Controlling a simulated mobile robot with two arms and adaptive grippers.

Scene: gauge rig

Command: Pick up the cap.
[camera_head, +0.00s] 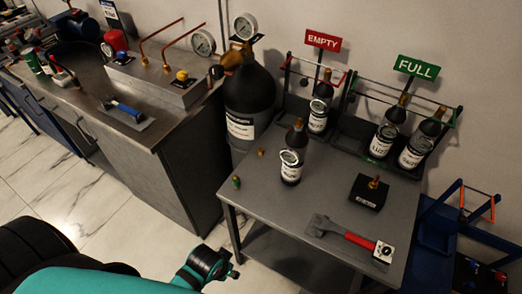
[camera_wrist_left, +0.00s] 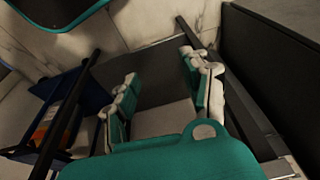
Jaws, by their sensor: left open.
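Two small pieces stand on the near left part of the grey table (camera_head: 325,205): a brass one (camera_head: 261,152) and a green one with a brass-coloured end (camera_head: 236,182). I cannot tell for sure which is the cap. Neither is gripped. My left gripper (camera_wrist_left: 163,92) shows in the left wrist view with its teal and pale fingers spread apart and nothing between them. No cap shows in that view. In the head view a teal and black part of my arm is low in front of the table; fingers are not clear there. My right gripper is not in view.
A dark bottle with a gauge (camera_head: 291,166), a black block with a brass fitting (camera_head: 369,191) and a red-handled tool (camera_head: 345,232) are on the table. Racks with EMPTY (camera_head: 322,40) and FULL (camera_head: 417,66) signs stand behind. A large dark cylinder (camera_head: 248,100) stands left.

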